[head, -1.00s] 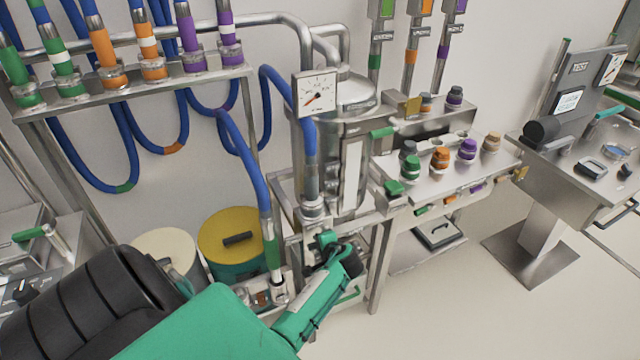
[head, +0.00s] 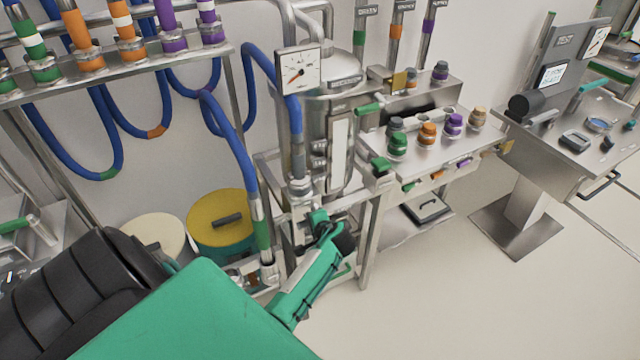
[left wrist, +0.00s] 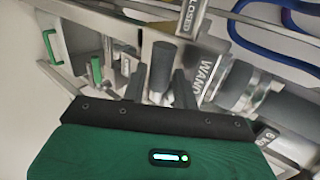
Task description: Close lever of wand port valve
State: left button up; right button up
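My left gripper (head: 322,222) is at the metal pipework below the sight-glass column, under the wand port (head: 299,186). In the left wrist view, its two dark fingers (left wrist: 160,86) stand apart. A dark grey bar-like piece (left wrist: 161,66), perhaps the valve lever, shows between them with some space around it; I cannot tell whether they touch it. A tag reading WAND (left wrist: 207,72) is just right of the fingers, and a CLOSED tag (left wrist: 192,15) is above. In the head view my gripper and wrist hide most of the valve. My right gripper is not in view.
A blue hose (head: 236,150) with a green end drops beside my left gripper. A pressure gauge (head: 299,70) is above it. A yellow-lidded drum (head: 221,205) stands behind my arm. A bench with coloured caps (head: 427,136) is to the right. Open floor (head: 420,310) lies at lower right.

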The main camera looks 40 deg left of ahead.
pick_arm(q)
jog(key=b+v, duration=0.2)
jog(key=v, duration=1)
jog(key=shift+d+r+b, duration=0.15)
jog(key=shift+d+b, duration=0.05)
jog(key=shift+b, duration=0.1)
jog(key=shift+s, duration=0.1)
jog(key=s+d+f+m+h, duration=0.1)
jog(key=s+d+f+h, duration=0.15)
jog(key=f, duration=0.85)
jog(key=s+d+f+m+h, duration=0.15)
jog(key=s+d+f, duration=0.25)
jog(key=f, duration=0.7)
jog(key=s+d+f+h, duration=0.3)
jog(key=f, duration=0.8)
jog(key=s+f+n+g+h, duration=0.1)
jog(key=s+f, duration=0.5)
jog(key=s, duration=0.5)
jog(key=s+f+n+g+h, duration=0.1)
jog(key=s+f, duration=0.5)
jog(key=s, duration=0.6)
jog(key=s+f+n+g+h, duration=0.1)
jog(key=s+f+n, duration=0.1)
jog(key=s+f, duration=0.4)
jog(key=s+d, duration=0.1)
jog(key=s, duration=0.4)
jog(key=shift+s+f+n, duration=0.2)
jog(key=shift+s+n, duration=0.05)
jog(key=shift+n, duration=0.1)
